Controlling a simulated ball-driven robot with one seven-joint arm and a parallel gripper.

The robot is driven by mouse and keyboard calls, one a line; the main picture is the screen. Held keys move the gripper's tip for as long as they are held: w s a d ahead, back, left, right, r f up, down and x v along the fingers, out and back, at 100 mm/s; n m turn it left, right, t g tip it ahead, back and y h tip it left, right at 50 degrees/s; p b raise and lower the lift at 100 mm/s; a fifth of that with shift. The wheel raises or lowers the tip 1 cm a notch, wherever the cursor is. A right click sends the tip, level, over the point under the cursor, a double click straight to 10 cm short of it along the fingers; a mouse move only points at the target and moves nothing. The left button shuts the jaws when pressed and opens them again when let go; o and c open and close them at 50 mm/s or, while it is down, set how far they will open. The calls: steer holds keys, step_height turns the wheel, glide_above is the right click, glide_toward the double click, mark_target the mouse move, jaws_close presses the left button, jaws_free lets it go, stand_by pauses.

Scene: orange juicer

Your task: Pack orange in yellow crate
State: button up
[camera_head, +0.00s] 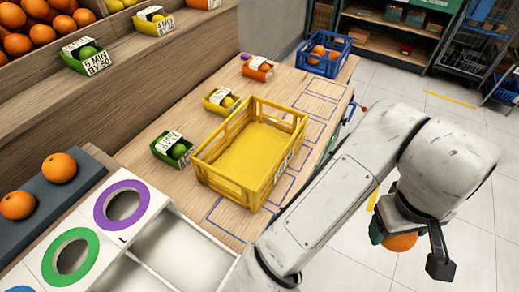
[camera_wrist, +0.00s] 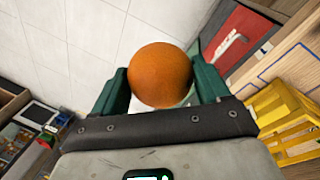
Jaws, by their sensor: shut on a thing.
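My gripper (camera_head: 411,243) is shut on an orange (camera_head: 400,242), held in the air over the floor to the right of the table. In the wrist view the orange (camera_wrist: 160,75) sits between the two green fingers of my gripper (camera_wrist: 162,85). The yellow crate (camera_head: 250,155) stands upright on the wooden table and its visible floor is empty. A corner of the crate (camera_wrist: 280,120) shows at the right of the wrist view. The crate is left of my gripper in the head view, with my arm between them.
A blue crate (camera_head: 322,52) with several oranges stands at the table's far end. Small green (camera_head: 172,150), yellow (camera_head: 222,101) and orange (camera_head: 258,68) cartons stand beside the yellow crate. Two loose oranges (camera_head: 59,168) lie on a grey strip at left. A white unit with ringed holes (camera_head: 120,206) is in front.

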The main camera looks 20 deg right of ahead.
steer(key=w+a+f+b, duration=0.1)
steer(key=w+a, duration=0.3)
steer(key=w, duration=0.8)
steer(key=w+a+f+b, duration=0.1)
steer(key=w+a+f, duration=0.2)
steer(key=w, duration=1)
steer(key=w+a+f+b, duration=0.2)
steer(key=w+a, duration=0.4)
steer(key=w, duration=0.6)
steer(key=shift+w+f, duration=0.15)
steer(key=shift+w, duration=0.25)
steer(key=shift+a, duration=0.1)
steer(key=b, duration=0.2)
glide_above(253, 160)
steer(key=shift+w+a+x, duration=0.1)
steer(key=shift+a+x, duration=0.1)
steer(key=shift+x, duration=0.9)
steer(key=shift+w+a+x, duration=0.1)
steer(key=shift+a+x, duration=0.1)
steer(key=shift+x, duration=0.9)
steer(key=shift+w+a+x, duration=0.1)
steer(key=shift+a+x, duration=0.15)
steer(key=shift+x, duration=0.85)
steer(key=shift+f, duration=0.1)
steer(key=o, duration=1.3)
steer(key=shift+c, duration=0.2)
steer(key=v, duration=1)
steer(key=shift+r, duration=0.4)
